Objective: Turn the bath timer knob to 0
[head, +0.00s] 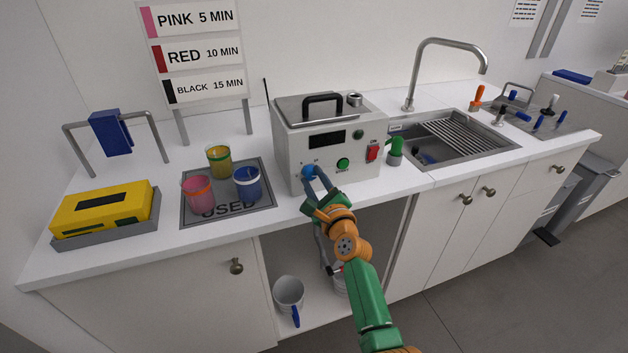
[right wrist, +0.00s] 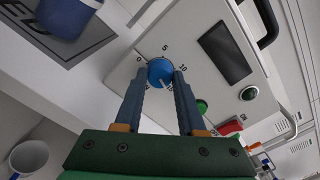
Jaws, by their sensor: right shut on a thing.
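The bath timer knob (head: 309,172) is a blue round knob low on the left of the front panel of a white bath unit (head: 375,120). My right gripper (head: 312,183) reaches it from the front and is shut on it. In the right wrist view the knob (right wrist: 159,71) sits between the two fingertips (right wrist: 161,76), with a finger on each side. Marks 0, 5 and 10 show around it. A pale pointer line on the knob seems to point to the lower right, past the 10 side, away from 0. My left gripper is out of view.
A green button (head: 343,164), a red switch (head: 373,152) and a dark display (head: 324,138) share the panel. Several jars stand on the USED mat (head: 232,211) to the left. A green-handled item (head: 395,148) and the sink (head: 460,155) are to the right.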

